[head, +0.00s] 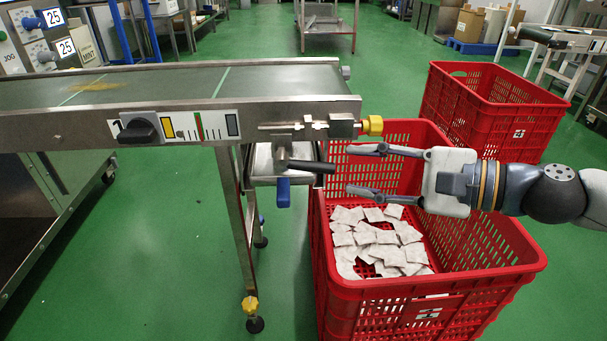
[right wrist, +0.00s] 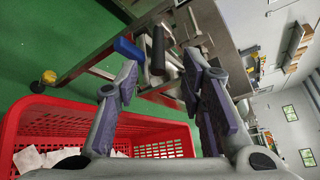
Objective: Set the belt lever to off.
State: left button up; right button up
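A black-handled lever (head: 308,166), which looks like the belt lever, sticks out to the right below the end of the conveyor belt (head: 190,85). In the right wrist view the black handle (right wrist: 158,48) stands ahead, beyond the fingertips. My right gripper (head: 350,170) is open and empty, pointing left, with its fingertips just right of the handle's end and apart from it. In the right wrist view the open fingers (right wrist: 162,72) show on both sides of the handle. I cannot read any on or off mark by the lever. My left gripper is not in view.
A blue handle (head: 283,192) hangs just below the lever, and a yellow knob (head: 372,125) sits above right. A black rotary knob (head: 140,130) is on the belt's side. A red crate (head: 440,285) with teabags stands under my gripper; another red crate (head: 490,110) stands behind.

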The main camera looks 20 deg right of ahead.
aim_at(321, 168)
jog(key=b+x, duration=0.1)
jog(key=x, duration=0.8)
jog(key=shift+a+f+b, duration=0.1)
jog(key=shift+f+b, duration=0.05)
jog(key=shift+b, duration=0.2)
grip_shut()
